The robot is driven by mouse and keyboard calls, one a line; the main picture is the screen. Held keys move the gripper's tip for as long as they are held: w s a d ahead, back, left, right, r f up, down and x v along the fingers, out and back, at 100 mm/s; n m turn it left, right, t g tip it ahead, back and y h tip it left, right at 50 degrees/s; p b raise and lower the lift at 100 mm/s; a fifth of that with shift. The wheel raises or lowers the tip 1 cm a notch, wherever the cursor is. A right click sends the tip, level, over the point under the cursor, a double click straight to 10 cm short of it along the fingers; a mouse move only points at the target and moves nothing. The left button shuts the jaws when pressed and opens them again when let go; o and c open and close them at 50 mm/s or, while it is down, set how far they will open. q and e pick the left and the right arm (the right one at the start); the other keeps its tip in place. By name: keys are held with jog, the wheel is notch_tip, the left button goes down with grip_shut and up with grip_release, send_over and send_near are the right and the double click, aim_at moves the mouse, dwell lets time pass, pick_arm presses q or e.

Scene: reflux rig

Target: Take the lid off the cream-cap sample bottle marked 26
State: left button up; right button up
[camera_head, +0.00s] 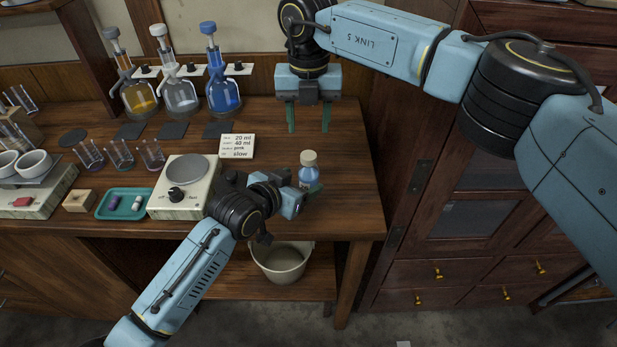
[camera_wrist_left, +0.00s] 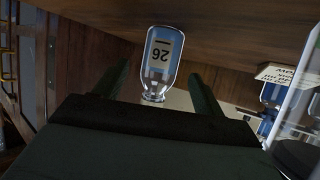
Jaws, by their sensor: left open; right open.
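The sample bottle (camera_head: 308,175) stands upright near the right end of the wooden bench, with blue contents and a cream cap (camera_head: 308,157) on top. In the left wrist view the bottle (camera_wrist_left: 161,55) appears upside down, its label reading 26; its cap is hidden there. My left gripper (camera_head: 312,187) is low beside the bottle. In the left wrist view its two dark fingers (camera_wrist_left: 160,85) are apart, with the bottle seen between them; I cannot tell whether they touch it. My right gripper (camera_head: 308,118) is open and empty, pointing down behind the bottle.
A hotplate (camera_head: 160,200) and a teal tray (camera_head: 105,212) stand left of my left gripper. A written card (camera_head: 237,147) lies behind. Several flasks, one with blue liquid (camera_head: 223,95), stand at the back. The bench right of the bottle is clear. A bucket (camera_head: 283,265) sits below.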

aim_at(302, 180)
pick_arm(q)
jog(key=shift+x, duration=2.35)
